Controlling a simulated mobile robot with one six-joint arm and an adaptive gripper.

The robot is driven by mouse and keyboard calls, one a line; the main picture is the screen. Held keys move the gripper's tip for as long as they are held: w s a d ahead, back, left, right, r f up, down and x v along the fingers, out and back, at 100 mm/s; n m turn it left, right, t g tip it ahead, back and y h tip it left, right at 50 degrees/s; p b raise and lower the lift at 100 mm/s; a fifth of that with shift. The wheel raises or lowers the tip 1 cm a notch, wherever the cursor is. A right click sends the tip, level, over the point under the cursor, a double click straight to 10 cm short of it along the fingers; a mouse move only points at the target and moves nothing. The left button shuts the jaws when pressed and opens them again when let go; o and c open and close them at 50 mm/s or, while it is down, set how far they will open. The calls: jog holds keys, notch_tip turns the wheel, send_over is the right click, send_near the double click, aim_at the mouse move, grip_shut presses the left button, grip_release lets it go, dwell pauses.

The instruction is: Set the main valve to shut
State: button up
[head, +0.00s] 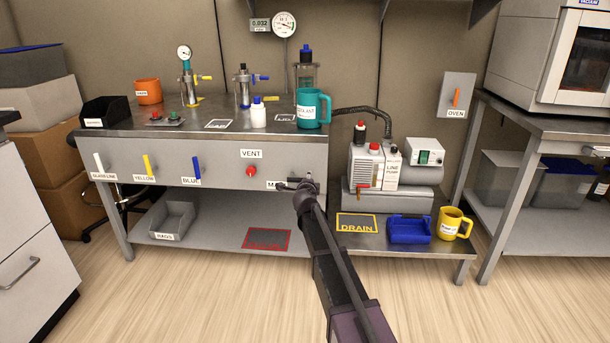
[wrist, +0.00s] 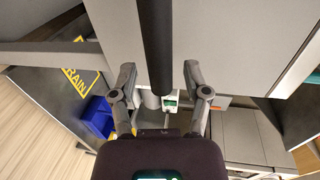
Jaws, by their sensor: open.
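The bench front panel carries a partly covered label starting "MA" (head: 275,184), right of the red vent knob (head: 251,171). My gripper (head: 290,186) is in front of this spot and hides most of what is there. In the wrist view my gripper (wrist: 158,78) is open, one finger on each side of a thick black bar (wrist: 155,40). The bar looks like the main valve's handle, but its mount and setting are hidden. A gap shows between the bar and each fingertip, and I cannot tell their depth.
White (head: 99,163), yellow (head: 149,165) and blue (head: 196,170) levers line the panel to the left. A teal mug (head: 313,108) stands on the bench above my gripper. The pump (head: 366,166), blue tray (head: 409,229) and yellow mug (head: 454,223) are to the right.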

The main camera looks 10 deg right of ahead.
jog(key=shift+s+d, duration=0.2)
jog(key=shift+d, duration=0.25)
jog(key=s+d+f+n+g+h+p, duration=0.1)
jog(key=s+d+f+n+g+p, duration=0.2)
jog(key=s, duration=0.6)
jog(key=s+d+f+n+g+h+p, duration=0.15)
jog(key=s+d+n+g, duration=0.3)
jog(key=s, duration=0.55)
jog(key=s+a+n+g+y+p, duration=0.3)
jog(key=s+n+g+y+p, duration=0.4)
jog(key=s+n, duration=1.15)
jog(key=s+r+m+p, duration=0.2)
jog(key=r+m+p, duration=0.1)
jog(key=r+p, duration=1.5)
jog(key=s+r+m+g+h+p, duration=0.1)
jog(key=s+r+m+p, duration=0.1)
jog(key=r+p, duration=1.6)
jog(key=shift+s+r+m+p, duration=0.3)
jog(key=shift+s+r+m, duration=0.1)
jog(key=shift+s+r, duration=0.45)
